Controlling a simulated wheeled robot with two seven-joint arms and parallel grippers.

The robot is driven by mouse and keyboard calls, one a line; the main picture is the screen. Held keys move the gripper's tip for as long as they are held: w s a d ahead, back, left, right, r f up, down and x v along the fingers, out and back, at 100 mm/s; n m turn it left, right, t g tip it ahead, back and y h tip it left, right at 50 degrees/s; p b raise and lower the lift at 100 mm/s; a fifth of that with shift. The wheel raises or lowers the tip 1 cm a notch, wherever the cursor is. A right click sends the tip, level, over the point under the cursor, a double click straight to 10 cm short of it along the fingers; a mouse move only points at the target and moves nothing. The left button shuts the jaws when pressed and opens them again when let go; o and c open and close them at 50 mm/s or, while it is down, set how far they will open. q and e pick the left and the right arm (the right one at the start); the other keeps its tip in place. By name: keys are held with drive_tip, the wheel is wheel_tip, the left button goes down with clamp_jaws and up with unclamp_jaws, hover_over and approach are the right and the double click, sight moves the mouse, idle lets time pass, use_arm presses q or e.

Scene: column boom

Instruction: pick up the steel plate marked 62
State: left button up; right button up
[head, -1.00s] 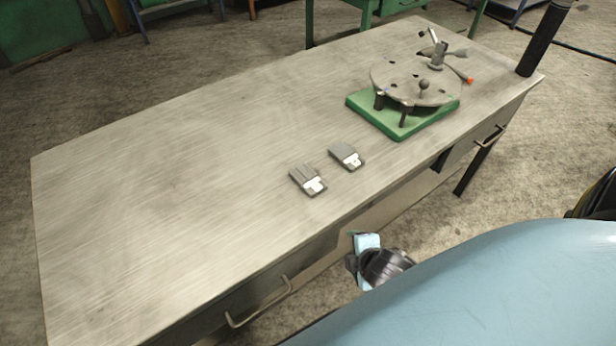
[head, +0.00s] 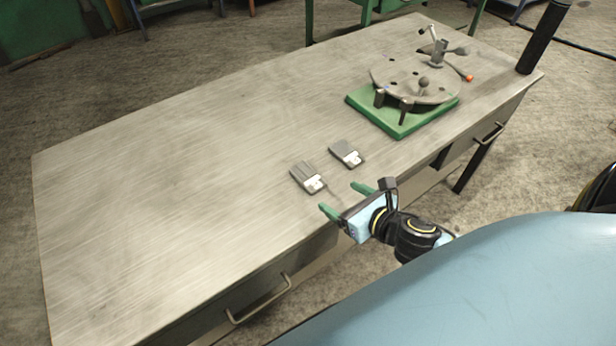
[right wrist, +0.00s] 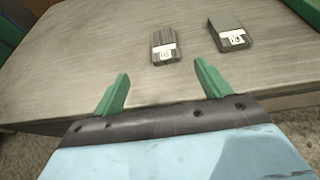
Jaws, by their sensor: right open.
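Two small dark steel plates with white labels lie flat on the workbench (head: 170,170). The nearer plate (head: 303,171) is grooved and also shows in the right wrist view (right wrist: 163,40). The other plate (head: 344,149) lies just to its right, also in the right wrist view (right wrist: 226,24). The label figures are too small to read surely, so I cannot tell which is 62. My right gripper (head: 345,199) is open and empty at the bench's front edge, its green fingers pointing towards the plates, short of both. My left gripper is out of view.
A green-based fixture (head: 390,122) with a round grey disc and levers stands at the bench's right end. A dark post (head: 544,40) rises at the far right corner. Drawer handles (head: 258,300) stick out in front. The bench's left half is clear.

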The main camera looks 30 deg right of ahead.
approach(309, 177)
drive_tip(key=w, duration=0.1)
drive_tip(key=w+a, duration=0.1)
drive_tip(key=shift+w+f, duration=0.25)
drive_tip(key=shift+w, duration=0.05)
drive_tip(key=shift+d+f+b+x, duration=0.15)
drive_tip(key=shift+b+x, duration=0.15)
drive_tip(key=shift+x, duration=1.05)
drive_tip(key=shift+d+f+b+x, duration=0.1)
drive_tip(key=shift+b+x, duration=0.15)
drive_tip(key=shift+x, duration=1.05)
drive_tip(key=shift+s+d, duration=0.1)
drive_tip(key=shift+c, duration=0.2)
